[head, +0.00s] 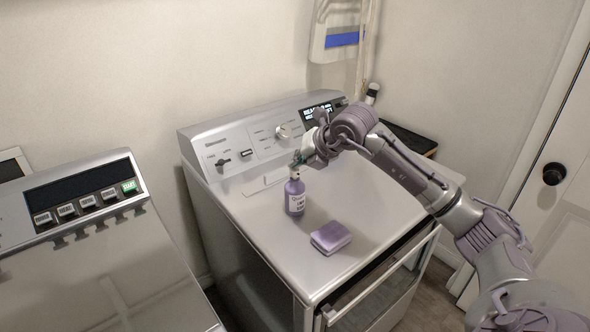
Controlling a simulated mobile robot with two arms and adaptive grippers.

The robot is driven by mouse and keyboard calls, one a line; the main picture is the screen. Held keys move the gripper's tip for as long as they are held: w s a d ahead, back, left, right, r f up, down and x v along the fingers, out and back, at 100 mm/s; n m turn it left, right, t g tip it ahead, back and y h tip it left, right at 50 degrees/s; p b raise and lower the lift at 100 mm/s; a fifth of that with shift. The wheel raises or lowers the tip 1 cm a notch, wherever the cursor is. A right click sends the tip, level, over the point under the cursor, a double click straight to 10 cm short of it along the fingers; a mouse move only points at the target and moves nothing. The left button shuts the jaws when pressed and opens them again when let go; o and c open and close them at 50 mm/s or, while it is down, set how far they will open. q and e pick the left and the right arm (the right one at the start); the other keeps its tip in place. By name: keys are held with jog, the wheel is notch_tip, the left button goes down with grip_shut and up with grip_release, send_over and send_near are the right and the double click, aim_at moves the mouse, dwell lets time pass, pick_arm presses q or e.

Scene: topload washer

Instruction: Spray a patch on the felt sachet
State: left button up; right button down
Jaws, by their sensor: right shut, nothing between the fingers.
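A purple spray bottle (295,198) with a white label stands upright on the metal top of the right-hand machine. A small purple felt sachet (330,238) lies flat on the same top, in front and to the right of the bottle. My right arm reaches in from the right. My right gripper (302,160) is at the bottle's spray head, shut with nothing between its fingers. It partly hides the spray head, and I cannot tell whether it touches it. My left gripper is not in view.
The right-hand machine (258,217) has a raised control panel (250,140) along its back. Another machine (100,262) stands at the left with a gap between them. A white door (545,215) is at the right.

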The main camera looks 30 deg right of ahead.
aim_at(297, 170)
dwell(0.6)
jog(key=shift+r, duration=0.4)
jog(key=shift+r+p, duration=0.15)
jog(key=shift+p, duration=0.15)
jog(key=shift+r+p, duration=1.85)
jog(key=shift+r, duration=1.1)
jog(key=shift+f, duration=0.15)
